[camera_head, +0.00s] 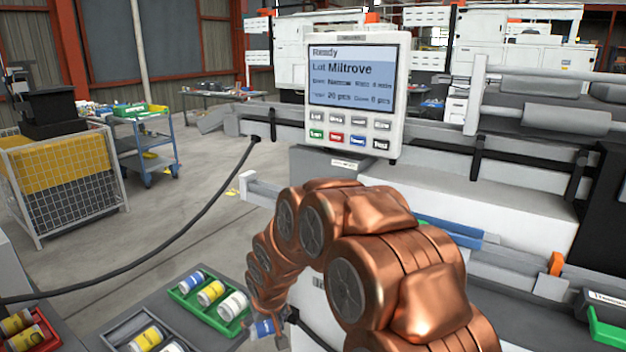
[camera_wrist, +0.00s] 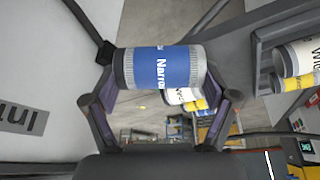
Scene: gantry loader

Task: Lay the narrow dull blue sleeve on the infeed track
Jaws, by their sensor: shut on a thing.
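The blue sleeve (camera_wrist: 158,68) has grey ends and white lettering starting "Narrow". It lies crosswise between the fingertips of my gripper (camera_wrist: 162,88) in the wrist view, and the fingers are shut on it. In the head view the sleeve (camera_head: 263,328) shows low in the middle, held by my gripper (camera_head: 279,325) beside the grey machine. Rails run along the machine at the right, one with a blue length (camera_head: 450,232) partly behind my arm. I cannot tell which rail is the infeed track.
A green tray (camera_head: 181,293) holds blue, yellow and white sleeves. A grey tray (camera_head: 122,328) and a red tray (camera_head: 49,338) hold more. A control panel (camera_head: 354,95) reads "Ready, Lot Miltrove". A black cable crosses the floor. A blue cart (camera_head: 146,150) and mesh bin (camera_head: 66,190) stand at left.

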